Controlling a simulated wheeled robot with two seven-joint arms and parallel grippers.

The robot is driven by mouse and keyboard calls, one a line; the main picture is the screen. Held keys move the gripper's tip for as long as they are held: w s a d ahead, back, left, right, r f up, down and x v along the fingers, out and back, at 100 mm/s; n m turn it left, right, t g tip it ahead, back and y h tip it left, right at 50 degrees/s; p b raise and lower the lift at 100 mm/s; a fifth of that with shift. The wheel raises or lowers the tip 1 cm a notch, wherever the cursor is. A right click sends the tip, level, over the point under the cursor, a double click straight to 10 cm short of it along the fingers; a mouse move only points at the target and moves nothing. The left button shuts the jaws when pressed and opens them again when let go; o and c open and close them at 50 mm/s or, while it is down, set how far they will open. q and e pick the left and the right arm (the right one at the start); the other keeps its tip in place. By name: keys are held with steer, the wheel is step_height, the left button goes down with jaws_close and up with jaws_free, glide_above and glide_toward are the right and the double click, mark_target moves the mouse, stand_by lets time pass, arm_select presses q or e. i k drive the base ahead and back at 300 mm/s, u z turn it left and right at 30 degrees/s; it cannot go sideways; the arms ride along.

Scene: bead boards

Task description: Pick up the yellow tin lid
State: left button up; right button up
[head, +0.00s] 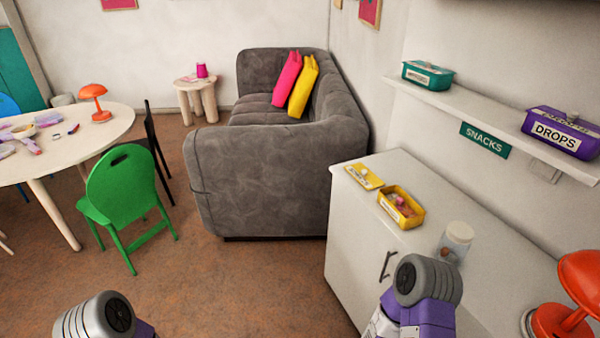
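The yellow tin lid (364,176) lies flat on the white cabinet top (415,171), near its far left corner. The open yellow tin (401,207) stands just in front of it, apart from the lid, with small items inside. Parts of my two arms show at the bottom edge, one at the left and one in front of the cabinet. Neither gripper's fingers show in the head view. Nothing covers the lid.
A clear jar (456,241) stands nearer on the cabinet, and an orange lamp (565,305) is at the right. A wall shelf (480,115) above holds a green tin (428,75) and a purple tin (561,132). A grey sofa (260,180) stands beyond the cabinet.

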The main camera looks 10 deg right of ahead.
mark_target(362, 174)
steer(key=u, duration=0.2)
steer(key=i, duration=2.85)
steer(key=z, duration=3.2)
